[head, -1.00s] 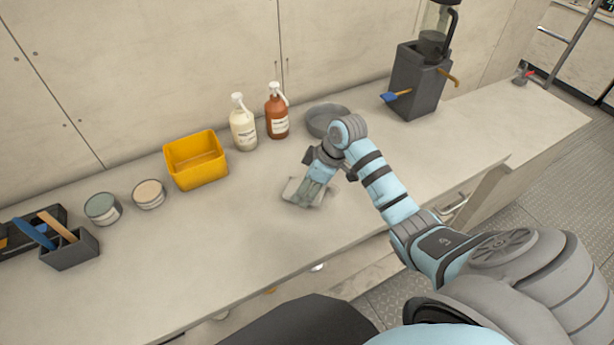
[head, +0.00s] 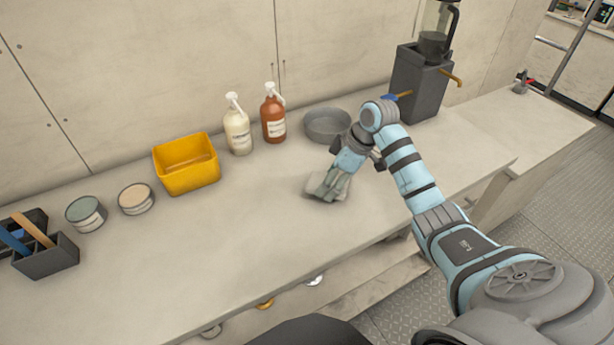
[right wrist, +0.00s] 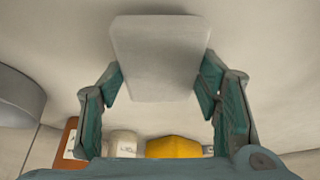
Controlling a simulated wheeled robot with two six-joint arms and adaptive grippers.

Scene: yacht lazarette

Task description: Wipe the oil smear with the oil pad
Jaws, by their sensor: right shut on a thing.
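My right gripper (head: 331,188) is shut on the oil pad (head: 315,186), a pale grey, flat rectangular pad, low over the middle of the counter. The right wrist view shows the pad (right wrist: 160,55) between the two fingers (right wrist: 163,92), reaching out beyond the tips. I cannot tell whether the pad touches the counter. No oil smear is visible in either view; the pad and gripper hide the patch of counter beneath them. My left gripper is not in view.
Behind the pad on the counter (head: 235,235) stand a grey round dish (head: 327,122), a brown bottle (head: 273,119), a cream bottle (head: 237,134) and a yellow bin (head: 188,178). Two tins (head: 136,200) and a dark caddy (head: 47,261) are at left. The front middle is clear.

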